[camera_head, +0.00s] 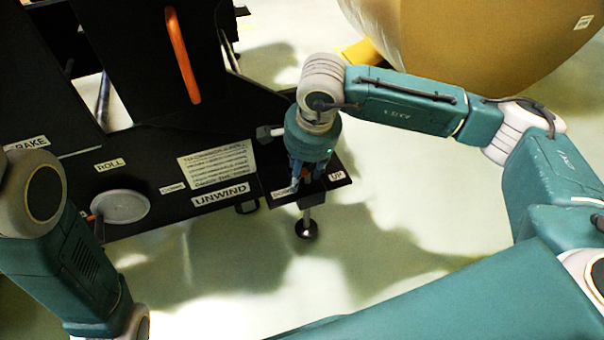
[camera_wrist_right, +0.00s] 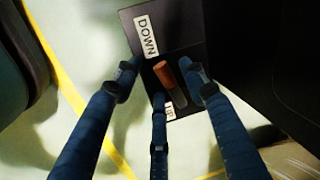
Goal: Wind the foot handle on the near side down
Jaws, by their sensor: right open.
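The foot handle (camera_wrist_right: 164,74) is a short orange-brown grip on a dark crank arm, seen in the right wrist view. It lies between a "DOWN" label (camera_wrist_right: 146,36) and an "UP" label (camera_wrist_right: 169,110) on a black plate. My right gripper (camera_wrist_right: 162,84) is open, its fingers spread around the handle; I cannot tell if any finger touches it. In the head view my right gripper (camera_head: 308,176) hangs over the plate corner and mostly hides the handle. Below it, the foot (camera_head: 306,228) shows a metal stem and black round pad near the floor.
The black machine frame (camera_head: 150,160) fills the left, with "ROLL" and "UNWIND" labels and a grey disc (camera_head: 120,206) on its near side. A large kraft roll (camera_head: 480,40) stands at the back right. The pale floor in front is clear.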

